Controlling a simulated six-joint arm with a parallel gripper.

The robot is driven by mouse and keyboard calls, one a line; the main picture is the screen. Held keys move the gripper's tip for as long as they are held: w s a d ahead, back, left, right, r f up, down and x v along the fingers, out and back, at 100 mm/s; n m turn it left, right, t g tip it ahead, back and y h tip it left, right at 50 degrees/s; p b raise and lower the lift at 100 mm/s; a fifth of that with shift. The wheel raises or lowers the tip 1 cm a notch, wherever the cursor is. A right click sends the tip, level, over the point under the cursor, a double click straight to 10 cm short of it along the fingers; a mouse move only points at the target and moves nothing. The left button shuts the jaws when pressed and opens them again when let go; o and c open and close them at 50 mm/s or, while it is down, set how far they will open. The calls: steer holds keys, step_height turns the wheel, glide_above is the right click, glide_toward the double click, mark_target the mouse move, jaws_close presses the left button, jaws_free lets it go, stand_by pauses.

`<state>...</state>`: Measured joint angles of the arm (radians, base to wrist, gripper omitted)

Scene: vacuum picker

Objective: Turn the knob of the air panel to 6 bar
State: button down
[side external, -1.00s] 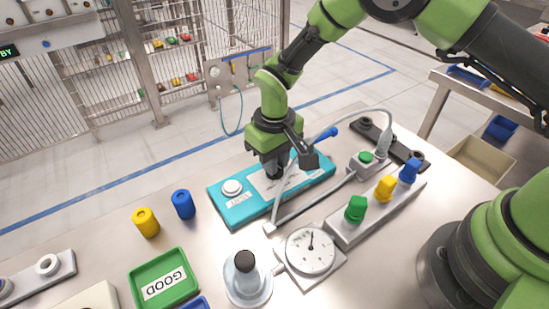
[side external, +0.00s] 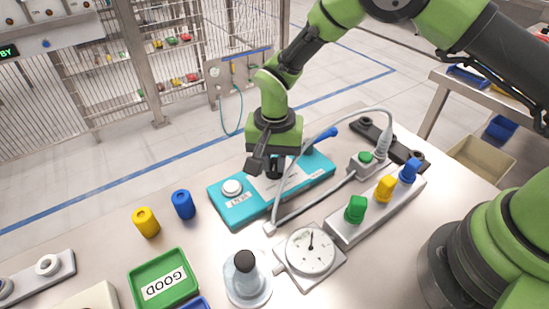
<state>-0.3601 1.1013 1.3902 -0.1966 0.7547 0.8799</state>
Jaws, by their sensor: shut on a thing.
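The teal air panel (side external: 236,208) lies on the table in the middle of the side external view. It carries a white round button, a pale label and a blue lever (side external: 328,134) at its far right end. My gripper (side external: 274,172) points down over the middle of the panel and is shut on the dark knob there. The gripper and the arm hide most of the knob, so its setting cannot be read. A round white gauge (side external: 309,250) with a dark needle lies in front of the panel. Its scale is too small to read.
A grey hose (side external: 290,180) arches in front of my gripper. A rail with green, yellow and blue pieces (side external: 385,188) stands to the right. A yellow piece (side external: 146,222), a blue piece (side external: 183,204), a green GOOD tray (side external: 133,287) and a clear suction cup (side external: 247,280) are to the left and front.

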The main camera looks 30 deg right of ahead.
steer(key=shift+s+m, duration=0.1)
steer(key=shift+m, duration=0.4)
steer(key=c, duration=1.1)
jaws_free()
steer(key=shift+r, duration=0.1)
step_height(320, 180, up, 10)
steer(key=shift+f, duration=0.1)
step_height(320, 180, up, 9)
steer(key=n+t+y, duration=0.1)
steer(key=t, duration=0.1)
glide_above(275, 163)
steer(key=s+d, duration=0.3)
steer(key=s+d+r+n+t+y, duration=0.1)
steer(key=s+d+r+n+t, duration=0.15)
steer(key=s+d+r, duration=0.55)
steer(key=s+t, duration=0.1)
steer(key=s, duration=0.2)
steer(key=s+n, duration=0.1)
steer(key=s, duration=0.3)
steer(key=s+r+t, duration=0.1)
steer(key=s, duration=0.2)
steer(key=shift+s+a+n+t, duration=0.15)
steer(key=shift+s+n+t, duration=0.1)
steer(key=shift+n+t, duration=0.1)
